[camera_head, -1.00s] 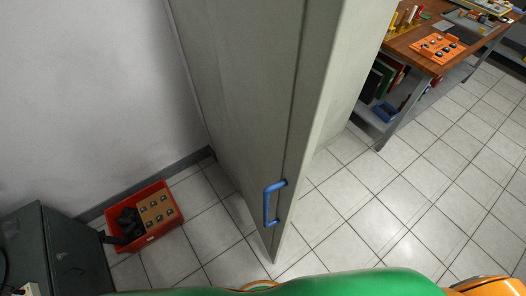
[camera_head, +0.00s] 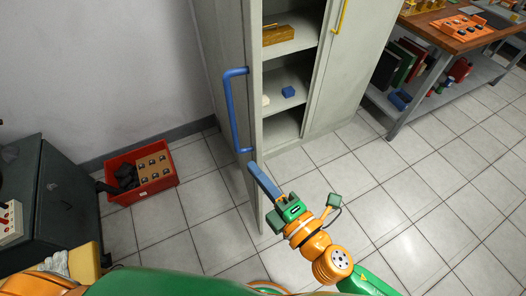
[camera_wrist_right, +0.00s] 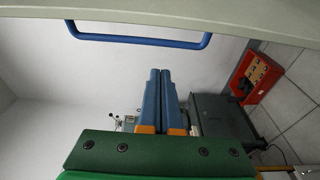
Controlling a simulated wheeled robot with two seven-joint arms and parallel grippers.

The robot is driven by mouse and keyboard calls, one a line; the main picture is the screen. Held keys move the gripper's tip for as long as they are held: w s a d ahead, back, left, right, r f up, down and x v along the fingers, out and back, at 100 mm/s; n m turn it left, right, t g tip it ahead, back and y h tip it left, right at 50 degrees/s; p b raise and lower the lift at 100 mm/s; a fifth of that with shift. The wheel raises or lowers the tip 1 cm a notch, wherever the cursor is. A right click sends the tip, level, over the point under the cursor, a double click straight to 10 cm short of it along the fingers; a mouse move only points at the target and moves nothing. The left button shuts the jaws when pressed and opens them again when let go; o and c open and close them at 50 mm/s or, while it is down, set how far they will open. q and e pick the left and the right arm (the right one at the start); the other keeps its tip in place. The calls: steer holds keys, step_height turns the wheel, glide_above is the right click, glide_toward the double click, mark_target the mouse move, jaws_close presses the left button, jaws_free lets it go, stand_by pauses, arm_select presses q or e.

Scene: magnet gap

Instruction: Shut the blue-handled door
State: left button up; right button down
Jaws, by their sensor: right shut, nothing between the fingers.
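The door (camera_head: 228,50) with the blue handle (camera_head: 231,112) stands open on the pale grey cabinet, its outer face turned to the left and the shelves showing to its right. My right gripper (camera_head: 254,168) is shut and empty, its fingers pointing up-left at the door's free edge, just below the handle's lower end. In the right wrist view the shut fingers (camera_wrist_right: 160,80) lie apart from the blue handle (camera_wrist_right: 140,41), which runs across the top. I cannot tell whether they touch the door edge. My left gripper is not in view.
A second door with a yellow handle (camera_head: 341,15) is on the cabinet's right. The shelves hold a blue block (camera_head: 288,92) and a wooden item (camera_head: 277,35). A red crate (camera_head: 172,180) and dark cabinet (camera_head: 62,195) stand left, a workbench (camera_head: 447,40) right. Floor between is clear.

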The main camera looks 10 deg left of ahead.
mark_target(255, 144)
steer(key=w, duration=0.2)
steer(key=w+a, duration=0.1)
steer(key=w, duration=0.2)
steer(key=w+a+p, duration=0.1)
steer(key=w, duration=0.1)
steer(key=shift+w, duration=0.25)
steer(key=shift+d, duration=0.15)
